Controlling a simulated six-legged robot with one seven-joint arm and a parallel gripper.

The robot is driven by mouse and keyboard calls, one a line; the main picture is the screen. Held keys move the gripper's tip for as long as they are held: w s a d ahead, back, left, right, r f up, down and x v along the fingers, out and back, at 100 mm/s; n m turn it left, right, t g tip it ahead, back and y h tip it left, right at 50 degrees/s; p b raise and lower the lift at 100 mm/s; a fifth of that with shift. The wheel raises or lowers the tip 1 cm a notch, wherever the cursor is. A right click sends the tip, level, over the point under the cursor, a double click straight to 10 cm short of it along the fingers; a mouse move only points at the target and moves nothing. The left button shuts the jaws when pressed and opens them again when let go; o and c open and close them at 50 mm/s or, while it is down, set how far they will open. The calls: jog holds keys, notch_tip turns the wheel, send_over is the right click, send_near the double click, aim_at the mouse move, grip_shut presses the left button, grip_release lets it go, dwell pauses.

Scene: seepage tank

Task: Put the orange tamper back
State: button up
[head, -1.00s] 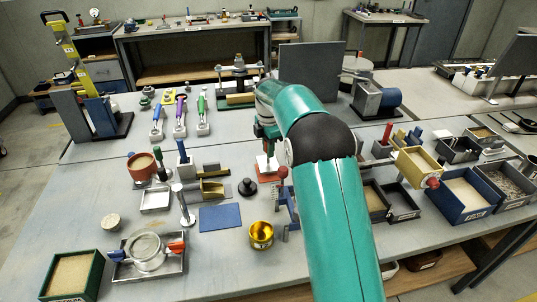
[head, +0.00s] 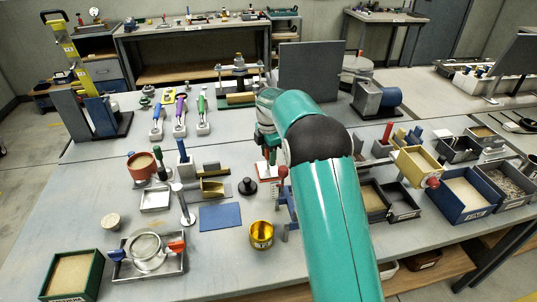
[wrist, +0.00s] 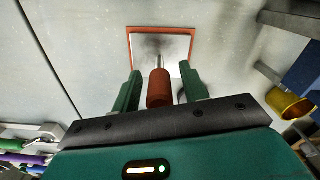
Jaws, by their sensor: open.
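The orange tamper (wrist: 158,90) shows in the wrist view as an orange handle on a thin metal rod, over a pale square with an orange rim (wrist: 188,31). This square also shows in the head view (head: 264,178), below my gripper. My gripper (wrist: 161,86) is open, with one green finger on each side of the orange handle. In the head view my gripper (head: 268,146) is low over the table, and the handle is hard to make out there.
A black knob (head: 248,186), a blue mat (head: 220,217) and a yellow cup (head: 261,235) are close by.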

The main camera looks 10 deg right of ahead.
notch_tip(320, 180, up, 11)
jog(key=shift+r, duration=0.2)
jog(key=shift+s+r, duration=0.1)
jog(key=shift+r, duration=0.55)
jog(key=s+r+m+t, duration=0.1)
jog(key=s+r+m, duration=0.45)
jog(key=s, duration=0.45)
jog(key=s+r+m+t, duration=0.2)
jog(key=s+r+m, duration=0.35)
jog(key=s, duration=0.35)
jog(key=s+f+m+t, duration=0.1)
jog(key=s+f+m, duration=0.2)
jog(key=s, duration=0.8)
jog(key=s+f+m+t, duration=0.1)
jog(key=s+f+m, duration=0.2)
jog(key=s+m, duration=0.4)
jog(key=s, duration=0.4)
jog(key=shift+t, duration=0.3)
